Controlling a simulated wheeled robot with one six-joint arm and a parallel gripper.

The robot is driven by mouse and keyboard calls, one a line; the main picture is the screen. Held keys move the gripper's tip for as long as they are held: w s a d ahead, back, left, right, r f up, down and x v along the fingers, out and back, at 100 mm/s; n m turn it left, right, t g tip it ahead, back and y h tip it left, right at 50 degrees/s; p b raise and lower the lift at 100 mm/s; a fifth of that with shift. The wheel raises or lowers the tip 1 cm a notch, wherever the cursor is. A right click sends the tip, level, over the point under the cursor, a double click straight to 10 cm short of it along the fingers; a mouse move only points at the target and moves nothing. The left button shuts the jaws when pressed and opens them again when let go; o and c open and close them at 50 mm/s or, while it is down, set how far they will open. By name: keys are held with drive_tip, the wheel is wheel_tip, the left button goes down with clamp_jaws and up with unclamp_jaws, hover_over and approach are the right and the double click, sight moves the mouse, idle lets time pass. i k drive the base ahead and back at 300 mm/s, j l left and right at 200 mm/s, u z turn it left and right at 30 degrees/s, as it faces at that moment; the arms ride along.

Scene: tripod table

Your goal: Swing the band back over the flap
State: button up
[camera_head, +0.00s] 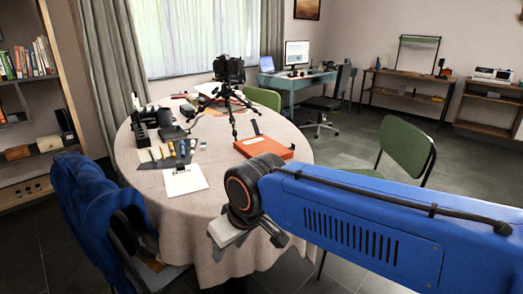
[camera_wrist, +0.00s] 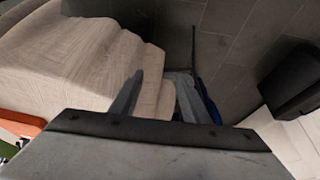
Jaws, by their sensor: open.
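An orange flat case or folder (camera_head: 264,148) lies on the round table near its right side. A small dark and red strip (camera_head: 256,129) shows at its back edge; I cannot tell whether this is the band. The flap cannot be made out. In the wrist view an orange edge (camera_wrist: 18,123) shows at the far left, probably the same case. My gripper (camera_head: 246,243) is over the table's front right edge, in front of the case and apart from it. In the wrist view its fingers (camera_wrist: 158,95) are spread, with nothing between them.
The table (camera_head: 205,225) has a pale draped cloth. A blue-draped chair (camera_head: 85,215) stands at left, a green chair (camera_head: 408,147) at right.

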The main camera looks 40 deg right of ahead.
sight(254, 122)
drive_tip(key=l+z, duration=0.45)
drive_tip(key=i+l+z, duration=0.15)
drive_tip(key=l+z, duration=0.3)
drive_tip(key=i+l+u, duration=0.1)
drive_tip(key=i+l, duration=0.25)
drive_tip(key=l, duration=0.15)
drive_tip(key=i+l+u, duration=0.1)
drive_tip(key=i+l, duration=0.25)
drive_tip(key=l, duration=0.15)
